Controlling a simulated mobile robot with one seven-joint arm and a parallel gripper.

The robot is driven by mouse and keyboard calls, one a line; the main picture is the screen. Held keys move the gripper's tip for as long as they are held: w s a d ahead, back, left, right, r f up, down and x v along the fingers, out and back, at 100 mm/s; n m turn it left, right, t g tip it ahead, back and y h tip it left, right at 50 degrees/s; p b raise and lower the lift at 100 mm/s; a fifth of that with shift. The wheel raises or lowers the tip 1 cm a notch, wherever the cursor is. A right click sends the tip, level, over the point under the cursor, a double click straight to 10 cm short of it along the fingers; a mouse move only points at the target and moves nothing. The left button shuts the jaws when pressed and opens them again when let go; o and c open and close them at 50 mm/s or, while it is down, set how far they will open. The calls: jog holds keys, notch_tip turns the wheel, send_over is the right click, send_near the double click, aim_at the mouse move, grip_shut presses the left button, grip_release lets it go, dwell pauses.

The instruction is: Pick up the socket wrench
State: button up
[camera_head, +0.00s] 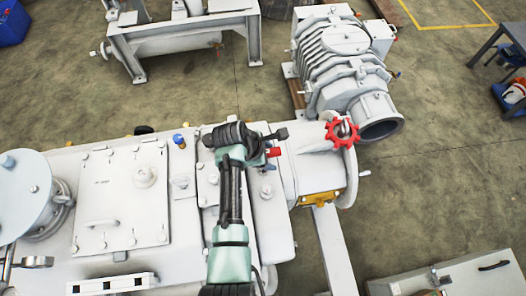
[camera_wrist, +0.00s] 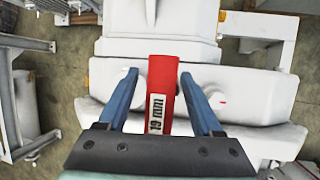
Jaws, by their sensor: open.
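The socket wrench (camera_wrist: 162,92) shows in the wrist view as a red handle with a white "19 mm" label. It lies between the two blue fingers of my gripper (camera_wrist: 160,74), with a visible gap on each side. The gripper is open and does not hold it. Its near end is hidden behind the gripper's dark front edge. In the head view, a small red piece (camera_head: 273,152) beside the end of my arm appears to be the wrench. The gripper's fingers are mostly hidden by my arm there.
A white vacuum machine (camera_head: 120,245) lies beneath my arm, with a red handwheel (camera_head: 341,131) at its right. A ribbed pump (camera_head: 343,60) stands behind on the floor. A grey table (camera_head: 505,45) is at the far right. Open floor (camera_head: 430,190) lies to the right.

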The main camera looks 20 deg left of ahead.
grip_shut()
dwell(1.3)
